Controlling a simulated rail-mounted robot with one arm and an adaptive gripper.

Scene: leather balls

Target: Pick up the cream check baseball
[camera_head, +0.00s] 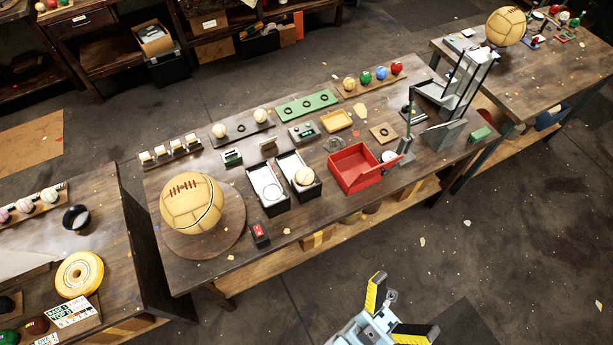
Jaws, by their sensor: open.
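Several small cream balls are in view, and a check pattern cannot be made out on any of them at this size. One cream ball (304,176) sits in the right one of two black open boxes (312,194) on the middle table. Two more, a left cream ball (218,130) and a right cream ball (260,115), rest on a dark board behind the boxes. My gripper (398,311), with yellow-and-black fingers, is open and empty at the bottom of the view, in front of the table and apart from all the balls.
The middle table (290,228) also holds a large tan stitched ball (192,203) on a round board, a red tray (353,168), a row of coloured balls and a metal stand (408,125). Side tables flank it. Open floor lies in front.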

